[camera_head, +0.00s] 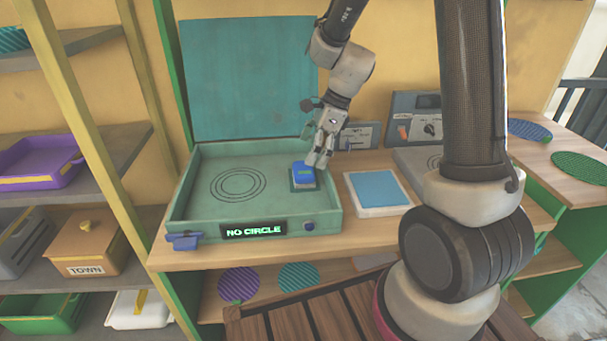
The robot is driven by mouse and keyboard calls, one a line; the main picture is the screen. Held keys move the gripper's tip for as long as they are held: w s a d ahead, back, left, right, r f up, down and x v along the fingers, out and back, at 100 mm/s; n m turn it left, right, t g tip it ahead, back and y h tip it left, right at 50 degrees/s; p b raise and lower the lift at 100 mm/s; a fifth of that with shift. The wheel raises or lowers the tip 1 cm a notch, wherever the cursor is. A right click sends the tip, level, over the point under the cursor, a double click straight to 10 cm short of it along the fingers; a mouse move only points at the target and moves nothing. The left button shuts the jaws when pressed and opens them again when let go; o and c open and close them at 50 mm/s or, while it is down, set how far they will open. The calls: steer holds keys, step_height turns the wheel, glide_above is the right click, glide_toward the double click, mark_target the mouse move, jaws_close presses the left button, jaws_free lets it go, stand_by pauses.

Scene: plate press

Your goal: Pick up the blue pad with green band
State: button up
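The blue pad (302,172) sits at the right inside the open teal press box (190,213), on a small dark green square holder. A green band on it is too small to make out clearly. My gripper (316,161) points down at the pad's right side, with its fingertips at or very near the pad's edge. The fingers overlap one another in this view, so I cannot tell whether they touch the pad or how far apart they are.
The press lid (250,75) stands open behind the box, whose display reads "NO CIRCLE". A white tray with a light blue face (378,189) lies right of the box. Grey devices (415,115) stand behind. Shelves with bins (85,245) are at left. Round striped plates (238,285) lie below.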

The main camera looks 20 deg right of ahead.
mark_target(304, 168)
steer(key=x, duration=0.6)
steer(key=shift+s, duration=0.2)
steer(key=c, duration=1.2)
steer(key=shift+o, duration=0.2)
steer(key=shift+r, duration=0.1)
step_height(304, 168, up, 10)
steer(key=shift+f, duration=0.1)
